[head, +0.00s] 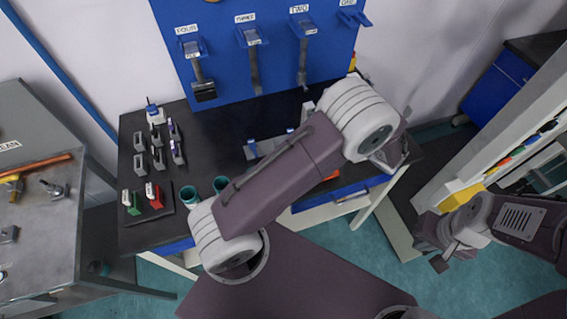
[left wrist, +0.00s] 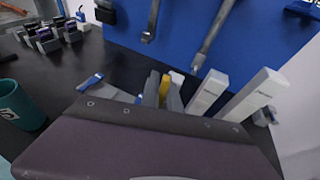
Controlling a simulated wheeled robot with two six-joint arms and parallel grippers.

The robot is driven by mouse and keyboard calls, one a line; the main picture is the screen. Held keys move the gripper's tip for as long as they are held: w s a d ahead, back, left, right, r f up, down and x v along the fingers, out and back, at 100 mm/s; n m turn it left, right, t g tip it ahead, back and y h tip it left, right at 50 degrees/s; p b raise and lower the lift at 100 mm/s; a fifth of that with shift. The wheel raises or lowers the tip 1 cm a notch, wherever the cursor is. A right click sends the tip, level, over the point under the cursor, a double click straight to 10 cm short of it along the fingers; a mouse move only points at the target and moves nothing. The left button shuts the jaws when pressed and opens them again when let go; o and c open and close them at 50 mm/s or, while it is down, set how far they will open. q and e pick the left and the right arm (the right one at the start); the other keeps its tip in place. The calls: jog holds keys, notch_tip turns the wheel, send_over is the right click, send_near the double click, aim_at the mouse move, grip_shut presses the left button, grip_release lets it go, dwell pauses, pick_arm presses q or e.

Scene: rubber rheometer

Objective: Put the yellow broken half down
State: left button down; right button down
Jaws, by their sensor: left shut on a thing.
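In the left wrist view a small yellow piece (left wrist: 177,78), which looks like the yellow broken half, shows its top between grey finger parts. My left gripper (left wrist: 164,88) is shut on it, low over the back right of the black bench. Its lower part is hidden behind my own arm cover. In the head view my left wrist covers the gripper; a small yellow spot (head: 352,62) shows just above it. My right gripper (head: 452,258) hangs empty over the floor at the right; its finger gap is unclear.
Two white upright blocks (left wrist: 236,100) stand close right of my left gripper. A blue tool board (head: 270,80) rises behind the black bench (head: 210,125). Teal cups (head: 190,195), a dark tray with red and green pieces (head: 170,208) and several small grey blocks stand at the left.

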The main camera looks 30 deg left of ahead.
pick_arm(q)
jog(key=s+a+f, duration=0.1)
jog(key=s+f, duration=0.1)
jog(key=s, duration=0.1)
jog(key=s+a+f, duration=0.2)
jog(key=s, duration=0.2)
jog(key=s+a+f, duration=0.1)
jog(key=s+f, duration=0.1)
jog(key=s, duration=0.1)
jog(key=shift+s+a+f+p, duration=0.2)
jog(key=shift+f+p, duration=0.1)
jog(key=shift+f, duration=0.1)
jog(key=shift+w+f, duration=0.1)
jog(key=shift+f, duration=1.95)
jog(key=shift+f, duration=0.15)
jog(key=c, duration=1.6)
grip_release()
